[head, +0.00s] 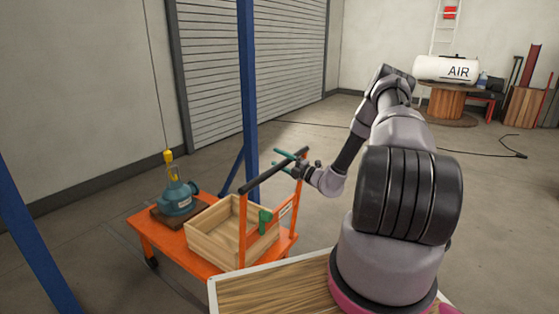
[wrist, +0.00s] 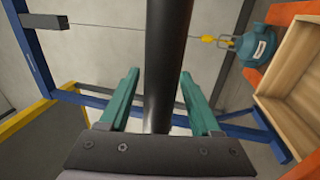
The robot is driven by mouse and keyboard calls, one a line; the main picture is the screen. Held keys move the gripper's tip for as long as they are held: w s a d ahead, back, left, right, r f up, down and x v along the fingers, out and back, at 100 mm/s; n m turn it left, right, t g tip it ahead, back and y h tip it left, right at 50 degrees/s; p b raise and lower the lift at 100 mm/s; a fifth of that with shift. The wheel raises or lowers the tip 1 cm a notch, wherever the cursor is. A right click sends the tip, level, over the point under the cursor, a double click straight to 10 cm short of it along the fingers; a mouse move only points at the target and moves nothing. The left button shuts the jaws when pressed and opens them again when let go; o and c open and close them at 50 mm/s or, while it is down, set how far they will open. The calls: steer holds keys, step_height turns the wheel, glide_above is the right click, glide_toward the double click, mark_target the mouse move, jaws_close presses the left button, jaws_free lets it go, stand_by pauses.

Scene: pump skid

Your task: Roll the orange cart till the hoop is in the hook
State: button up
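The orange cart (head: 206,268) stands at lower left in the head view. It carries a teal pump (head: 177,197) with a hoop (head: 173,173) on top. A yellow hook (head: 168,157) hangs on a thin cable right at the hoop; whether the hoop is in it I cannot tell. The hook also shows in the wrist view (wrist: 208,39), close by the pump (wrist: 256,44). My gripper (head: 289,156) is at the right part of the cart's black handle bar (head: 272,175). In the wrist view its teal fingers (wrist: 160,78) are apart, on either side of the bar (wrist: 167,60).
A wooden box (head: 214,249) with a green object (head: 265,221) rests on the cart. Blue posts (head: 248,90) stand behind the cart and at the left edge (head: 30,240). Open floor (head: 310,137) lies beyond, with a dark cable (head: 470,150) across it.

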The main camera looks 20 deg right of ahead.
steer(key=v, duration=1)
steer(key=shift+s+d, duration=0.25)
steer(key=shift+s, duration=0.05)
steer(key=shift+f, duration=0.1)
